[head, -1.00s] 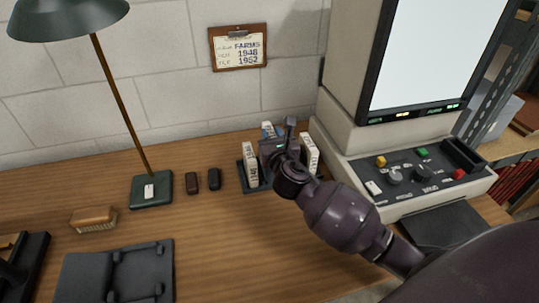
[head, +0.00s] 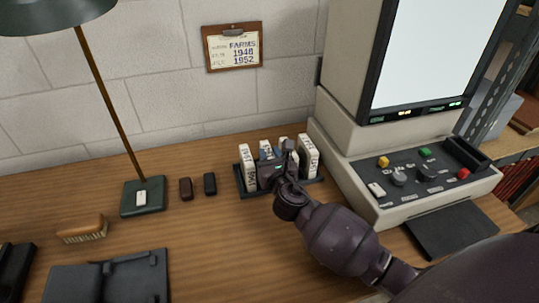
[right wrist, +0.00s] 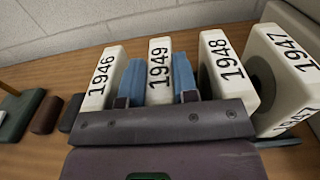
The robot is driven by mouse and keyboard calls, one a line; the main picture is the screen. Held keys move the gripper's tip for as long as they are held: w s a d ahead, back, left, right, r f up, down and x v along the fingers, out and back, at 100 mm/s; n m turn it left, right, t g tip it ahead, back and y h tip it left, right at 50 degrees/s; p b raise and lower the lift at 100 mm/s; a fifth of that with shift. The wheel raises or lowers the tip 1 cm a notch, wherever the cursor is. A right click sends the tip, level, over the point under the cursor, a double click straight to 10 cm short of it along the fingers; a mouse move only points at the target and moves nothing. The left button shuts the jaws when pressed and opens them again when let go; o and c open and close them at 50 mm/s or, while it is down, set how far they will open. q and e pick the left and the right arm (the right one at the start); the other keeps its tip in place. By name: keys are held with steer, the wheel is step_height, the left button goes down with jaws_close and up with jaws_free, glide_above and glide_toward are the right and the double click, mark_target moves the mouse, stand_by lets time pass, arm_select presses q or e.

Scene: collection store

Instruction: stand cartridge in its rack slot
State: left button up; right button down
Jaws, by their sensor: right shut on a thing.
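The dark rack (head: 239,180) stands on the wooden desk against the wall side, with white cartridges upright in it. My right gripper (head: 273,157) is down at the rack. In the right wrist view its blue-padded fingers are shut on the cartridge 1949 (right wrist: 159,70), one finger on each side. The held cartridge stands upright in the row, between cartridge 1946 (right wrist: 104,77) and cartridge 1948 (right wrist: 228,68). Cartridge 1947 (right wrist: 283,75) is at the right end. The gripper body hides the held cartridge's base, so I cannot tell how deep it sits. My left gripper is not in view.
The reader machine (head: 350,160) with its control panel stands close to the rack's right. A lamp base (head: 137,199), two small dark objects (head: 197,186), a brush (head: 83,229) and a black cradle (head: 107,280) are on the left. The desk before the rack is clear.

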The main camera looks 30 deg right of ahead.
steer(key=c, duration=0.9)
jaws_free()
steer(key=shift+r, duration=0.15)
steer(key=p+v, duration=0.1)
steer(key=v, duration=1.1)
steer(key=shift+r, duration=0.1)
